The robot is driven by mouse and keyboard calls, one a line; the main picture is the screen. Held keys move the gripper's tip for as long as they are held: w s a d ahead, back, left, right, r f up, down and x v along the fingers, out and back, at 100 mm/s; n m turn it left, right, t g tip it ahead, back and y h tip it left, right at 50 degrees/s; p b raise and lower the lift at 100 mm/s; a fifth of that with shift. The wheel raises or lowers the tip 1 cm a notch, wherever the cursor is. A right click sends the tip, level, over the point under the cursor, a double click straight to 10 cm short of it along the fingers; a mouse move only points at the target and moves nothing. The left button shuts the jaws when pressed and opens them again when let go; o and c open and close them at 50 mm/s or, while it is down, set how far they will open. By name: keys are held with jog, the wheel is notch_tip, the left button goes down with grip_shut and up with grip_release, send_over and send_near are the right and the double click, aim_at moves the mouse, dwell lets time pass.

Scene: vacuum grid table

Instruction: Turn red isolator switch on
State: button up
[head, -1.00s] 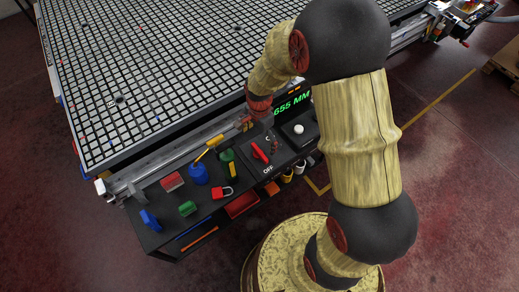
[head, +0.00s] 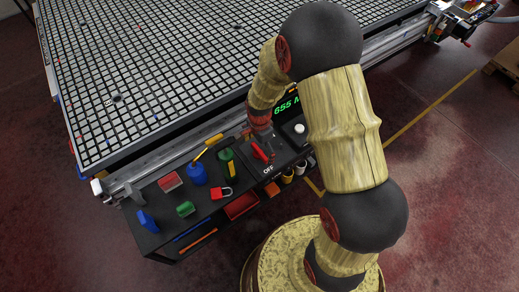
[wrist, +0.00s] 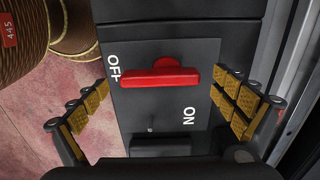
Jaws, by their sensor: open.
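The red isolator switch (wrist: 160,77) is a bar handle on a grey plate (wrist: 150,125) marked OFF and ON. In the wrist view its bar lies along the line to OFF at the left; ON is below right, off the bar's line. In the head view the red handle (head: 262,152) points toward the OFF mark. My gripper (wrist: 162,82) is open, with its padded fingers on either side of the bar's two ends and apart from it. In the head view my gripper (head: 264,136) is over the switch and partly hides its panel.
Beside the switch on the dark bench are a red padlock (head: 221,192), a blue container (head: 197,174), a green bottle (head: 227,163) and a white round knob (head: 299,128). The grid table (head: 150,70) rises behind. A green display (head: 287,105) is partly hidden by my arm.

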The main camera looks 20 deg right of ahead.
jog(key=shift+c, duration=0.6)
jog(key=c, duration=1)
jog(key=shift+c, duration=0.2)
jog(key=n+p, duration=0.2)
jog(key=n, duration=0.2)
jog(key=shift+d+r, duration=0.1)
jog(key=shift+d, duration=0.05)
jog(key=n+p, duration=0.1)
jog(key=n, duration=0.1)
jog(key=n+p, duration=0.1)
jog(key=n, duration=0.1)
jog(key=shift+w+d+n, duration=0.15)
jog(key=shift+w+n, duration=0.05)
jog(key=shift+n, duration=0.1)
jog(key=n, duration=0.1)
jog(key=n+p, duration=0.1)
jog(key=n, duration=0.3)
jog(key=shift+w+p, duration=0.25)
jog(key=shift+p, duration=0.05)
jog(key=shift+w+n+p, duration=0.15)
jog(key=shift+n+p, duration=0.3)
jog(key=shift+n, duration=1.75)
jog(key=o, duration=1.2)
jog(key=shift+c, duration=0.2)
